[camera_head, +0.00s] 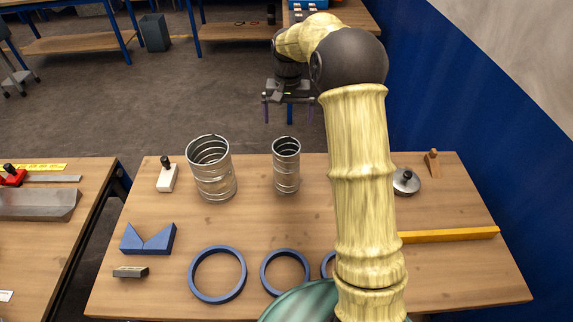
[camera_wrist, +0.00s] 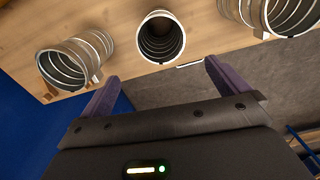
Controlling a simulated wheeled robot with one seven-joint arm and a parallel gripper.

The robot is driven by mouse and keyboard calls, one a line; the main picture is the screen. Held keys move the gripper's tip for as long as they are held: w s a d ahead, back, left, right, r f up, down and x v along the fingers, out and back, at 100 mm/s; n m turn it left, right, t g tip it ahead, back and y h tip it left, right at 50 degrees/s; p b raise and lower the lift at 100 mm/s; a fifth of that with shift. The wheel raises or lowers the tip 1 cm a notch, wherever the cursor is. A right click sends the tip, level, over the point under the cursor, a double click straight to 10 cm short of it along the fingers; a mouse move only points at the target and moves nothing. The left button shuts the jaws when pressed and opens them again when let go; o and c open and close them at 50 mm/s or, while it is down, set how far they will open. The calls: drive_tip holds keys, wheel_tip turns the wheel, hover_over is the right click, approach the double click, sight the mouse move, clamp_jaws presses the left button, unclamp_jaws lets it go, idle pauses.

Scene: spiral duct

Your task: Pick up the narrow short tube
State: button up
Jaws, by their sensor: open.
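Three ribbed metal tubes stand on the wooden table. The head view shows a wide tube (camera_head: 211,180) at left and a narrower, slightly shorter tube (camera_head: 286,170) near the middle. In the wrist view, that narrower tube (camera_wrist: 160,38) seems to be the middle one, with the wide tube (camera_wrist: 285,14) at right and a third tube (camera_wrist: 78,58) at left. My arm hides the third tube in the head view, so I cannot tell which is the narrow short one. My gripper (camera_head: 288,108) is open and empty, beyond the table's far edge; its fingers (camera_wrist: 162,75) point toward the tubes.
Blue rings (camera_head: 217,274) lie along the table's near side. A blue V-block (camera_head: 148,239), a white block with a black knob (camera_head: 167,176), a yellow bar (camera_head: 450,235) and a round metal weight (camera_head: 406,182) lie around. A blue wall (camera_head: 460,120) stands at right.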

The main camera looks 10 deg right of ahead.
drive_tip(key=p, duration=0.2)
approach(286, 150)
drive_tip(key=s+f, duration=0.2)
drive_tip(key=s, duration=0.1)
drive_tip(key=shift+r, duration=0.2)
drive_tip(key=shift+a+f+p, duration=0.1)
drive_tip(key=shift+p, duration=0.25)
drive_tip(key=shift+f+p, duration=0.3)
drive_tip(key=shift+p, duration=0.1)
drive_tip(key=f+p, duration=0.2)
drive_tip(key=f, duration=0.1)
drive_tip(key=shift+s+a+f, duration=0.1)
drive_tip(key=shift+a+f, duration=0.05)
drive_tip(key=shift+a, duration=0.05)
drive_tip(key=shift+f, duration=0.55)
drive_tip(key=shift+c, duration=0.2)
drive_tip(key=c, duration=1.5)
